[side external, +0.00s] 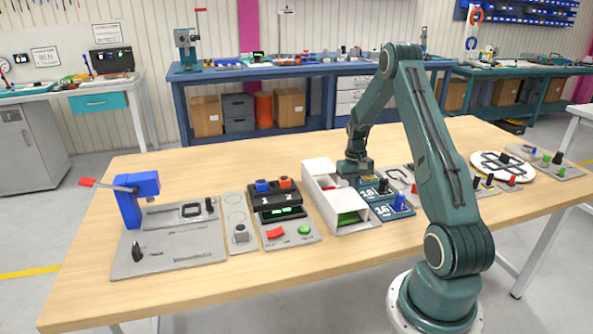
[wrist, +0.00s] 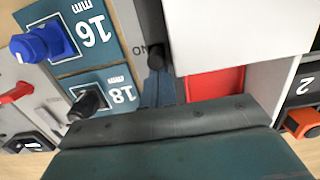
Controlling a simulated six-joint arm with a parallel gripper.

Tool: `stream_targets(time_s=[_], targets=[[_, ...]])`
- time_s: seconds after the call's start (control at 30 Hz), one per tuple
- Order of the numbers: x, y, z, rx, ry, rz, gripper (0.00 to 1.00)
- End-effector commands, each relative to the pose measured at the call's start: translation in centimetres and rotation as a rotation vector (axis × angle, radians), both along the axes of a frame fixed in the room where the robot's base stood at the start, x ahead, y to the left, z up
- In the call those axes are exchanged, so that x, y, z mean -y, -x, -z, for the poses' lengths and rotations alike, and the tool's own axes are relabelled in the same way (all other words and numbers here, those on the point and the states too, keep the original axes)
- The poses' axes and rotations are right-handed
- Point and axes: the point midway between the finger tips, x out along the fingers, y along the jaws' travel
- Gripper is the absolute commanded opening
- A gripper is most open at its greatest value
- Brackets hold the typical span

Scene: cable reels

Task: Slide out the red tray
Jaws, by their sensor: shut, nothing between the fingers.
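The red tray (wrist: 215,83) shows in the wrist view as a red strip inside the white box (wrist: 245,35), beside a white wall. Most of it is hidden by the box top and my gripper body. In the side external view the white box (side external: 318,168) stands mid-table, with a green-floored compartment (side external: 348,218) at its near end. A little red (side external: 337,183) shows inside it further back. My gripper (side external: 354,179) is shut and empty, pointing down at the box's right side. I cannot tell whether it touches the box.
Right of the box are teal plates marked 16 and 18, with a blue knob (wrist: 45,43) and a black knob (wrist: 88,101). A black knob (wrist: 156,57) by "ON" is close to my fingers. A button panel (side external: 288,232) stands left. The table front is clear.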

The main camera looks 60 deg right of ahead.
Motion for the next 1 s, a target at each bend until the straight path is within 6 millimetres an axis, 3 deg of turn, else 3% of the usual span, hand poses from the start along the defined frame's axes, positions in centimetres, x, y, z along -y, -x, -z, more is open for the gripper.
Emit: stream_targets(time_s=[0.07,0.17,0.57,1.0], targets=[[-0.4,0.4,0.0,-0.001,-0.001,0.0,0.02],[-0.3,0.3,0.0,0.0,0.0,0.0,0.2],[-0.3,0.3,-0.6,0.001,0.001,0.0,0.2],[-0.2,0.3,-5.7,0.001,0.003,0.0,0.2]])
